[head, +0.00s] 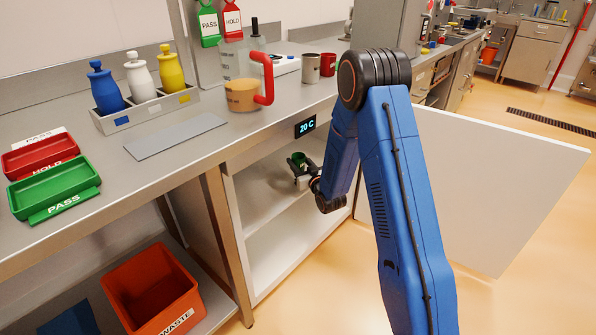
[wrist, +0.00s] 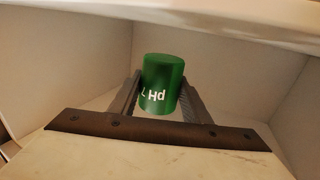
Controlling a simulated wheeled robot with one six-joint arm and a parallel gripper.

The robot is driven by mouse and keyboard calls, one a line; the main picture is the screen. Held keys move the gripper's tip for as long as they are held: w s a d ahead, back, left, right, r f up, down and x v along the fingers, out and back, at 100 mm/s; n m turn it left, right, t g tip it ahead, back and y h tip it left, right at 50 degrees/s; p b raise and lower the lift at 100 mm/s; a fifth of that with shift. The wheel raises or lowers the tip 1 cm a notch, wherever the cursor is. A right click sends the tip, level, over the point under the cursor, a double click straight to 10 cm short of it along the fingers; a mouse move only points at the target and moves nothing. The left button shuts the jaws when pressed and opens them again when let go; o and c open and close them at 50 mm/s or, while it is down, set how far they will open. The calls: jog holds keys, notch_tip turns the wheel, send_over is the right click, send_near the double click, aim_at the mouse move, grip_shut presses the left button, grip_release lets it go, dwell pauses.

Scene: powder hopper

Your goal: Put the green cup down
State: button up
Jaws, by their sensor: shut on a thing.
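The green cup (wrist: 162,84) is between the two fingers of my gripper (wrist: 160,100) in the wrist view. White lettering that looks like "pH 7" shows upside down on its side. In the head view the cup (head: 298,160) is inside the open cabinet under the counter, at the end of my blue arm. My gripper (head: 302,172) is shut on the cup. Whether the cup's base touches the shelf (head: 262,196) is hard to tell.
The white cabinet door (head: 490,185) stands open to the right. A 20 C display (head: 305,127) sits on the counter edge above the opening. In the wrist view, pale walls (wrist: 230,60) surround the gripper closely. An orange waste bin (head: 155,290) is at lower left.

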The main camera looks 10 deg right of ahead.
jog(key=shift+f, duration=2.05)
jog(key=shift+f, duration=0.15)
jog(key=o, duration=1.2)
